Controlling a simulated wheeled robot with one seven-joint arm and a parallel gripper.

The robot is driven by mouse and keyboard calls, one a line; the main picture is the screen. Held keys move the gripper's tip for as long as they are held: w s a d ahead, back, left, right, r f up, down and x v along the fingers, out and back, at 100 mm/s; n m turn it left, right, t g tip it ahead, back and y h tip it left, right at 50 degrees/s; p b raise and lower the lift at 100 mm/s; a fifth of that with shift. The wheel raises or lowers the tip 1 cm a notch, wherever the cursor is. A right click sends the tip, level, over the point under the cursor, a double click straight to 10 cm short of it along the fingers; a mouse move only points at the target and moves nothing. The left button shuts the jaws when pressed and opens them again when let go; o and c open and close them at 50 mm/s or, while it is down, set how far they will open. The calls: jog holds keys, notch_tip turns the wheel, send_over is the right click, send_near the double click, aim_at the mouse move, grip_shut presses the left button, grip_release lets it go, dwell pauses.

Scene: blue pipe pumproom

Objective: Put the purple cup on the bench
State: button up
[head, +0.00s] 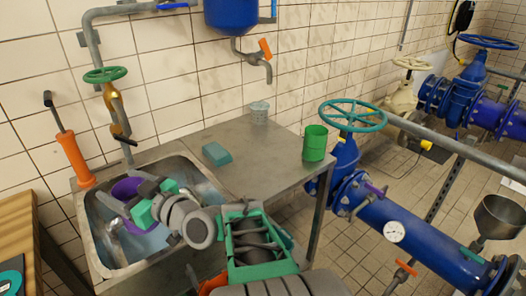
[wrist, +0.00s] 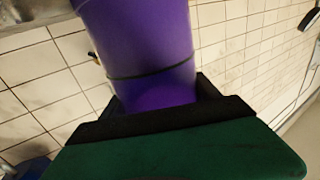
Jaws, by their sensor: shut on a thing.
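The purple cup (head: 127,188) is at the sink basin on the left in the head view, partly hidden by my gripper. In the wrist view the purple cup (wrist: 140,45) is large and close, with a thin dark band around it. My gripper (head: 150,202) is shut on the cup, over the basin. I cannot tell whether the cup touches the basin floor. The bench (head: 255,150) is the grey metal top to the right of the sink.
A teal block (head: 217,154), a pale perforated cup (head: 260,112) and a green cup (head: 315,143) stand on the bench. A tap (head: 118,125) rises behind the sink (head: 95,225), beside an orange-handled tool (head: 75,160). Blue pipework (head: 420,235) lies right. The bench middle is clear.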

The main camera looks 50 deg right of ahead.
jog(key=s+d+r+m+h+p, duration=0.15)
jog(key=d+h, duration=0.25)
jog(key=d, duration=0.7)
jog(key=d+r+m+h+b, duration=0.1)
jog(key=d+r+m+h, duration=0.15)
jog(key=d, duration=0.85)
jog(key=s+d+r+m+g+h+p, duration=0.1)
jog(key=s+d+m+h, duration=0.3)
jog(key=d, duration=0.6)
jog(key=s+d+r+m+g+h, duration=0.15)
jog(key=s+d+h, duration=0.35)
jog(key=d, duration=0.6)
jog(key=shift+y, duration=0.55)
jog(key=w+d+f, duration=0.3)
jog(key=f, duration=0.1)
jog(key=w+d+f+p, duration=0.1)
jog(key=w+d+f, duration=0.1)
jog(key=f, duration=0.3)
jog(key=w+d+f+p, duration=0.1)
jog(key=w+d+f, duration=0.2)
jog(key=w+f, duration=0.1)
jog(key=shift+w+d+f, duration=0.15)
jog(key=shift+d+f, duration=0.05)
jog(key=shift+d, duration=0.1)
jog(key=o, duration=1.9)
jog(key=shift+c, duration=0.2)
jog(key=shift+r, duration=0.1)
